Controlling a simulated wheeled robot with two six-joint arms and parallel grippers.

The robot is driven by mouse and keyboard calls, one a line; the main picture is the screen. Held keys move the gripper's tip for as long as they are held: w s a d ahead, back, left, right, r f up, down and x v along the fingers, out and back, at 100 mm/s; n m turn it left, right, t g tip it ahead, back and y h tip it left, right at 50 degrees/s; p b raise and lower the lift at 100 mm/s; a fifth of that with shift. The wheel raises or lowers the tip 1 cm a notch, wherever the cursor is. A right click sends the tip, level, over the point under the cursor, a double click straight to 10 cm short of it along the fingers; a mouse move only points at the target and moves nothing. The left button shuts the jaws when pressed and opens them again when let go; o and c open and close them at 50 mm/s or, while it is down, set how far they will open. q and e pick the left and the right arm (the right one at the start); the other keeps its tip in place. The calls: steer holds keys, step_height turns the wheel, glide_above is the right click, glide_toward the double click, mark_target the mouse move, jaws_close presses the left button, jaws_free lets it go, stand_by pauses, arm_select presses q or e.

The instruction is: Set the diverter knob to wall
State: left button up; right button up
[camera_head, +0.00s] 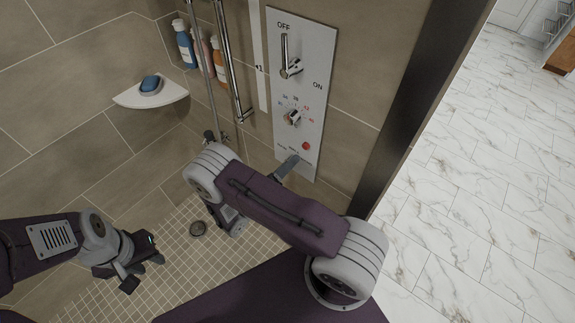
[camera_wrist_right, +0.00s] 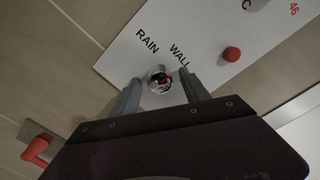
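The diverter knob (camera_wrist_right: 160,79) is a small shiny round knob on the white control panel (camera_wrist_right: 205,35) in the right wrist view. The label RAIN (camera_wrist_right: 147,40) is printed above it and WALL (camera_wrist_right: 179,55) above right. I cannot tell which label the knob points to. My right gripper (camera_wrist_right: 160,92) is open, with one finger on each side of the knob and visible gaps between. In the head view, a finger of my right gripper (camera_head: 287,166) is at the panel's lower end; the knob is hidden there. My left gripper (camera_head: 143,272) is open and empty, low over the shower floor.
The panel also carries an OFF/ON lever (camera_head: 290,58), a temperature knob (camera_head: 294,117) and a red button (camera_head: 306,146). A vertical rail (camera_head: 232,65) and bottles (camera_head: 185,45) are left of it. A corner shelf (camera_head: 152,97) holds blue soap. A dark wall edge (camera_head: 415,100) stands right.

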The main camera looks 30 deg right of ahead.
steer(key=b+v, duration=0.2)
steer(key=v, duration=0.7)
stand_by(0.4)
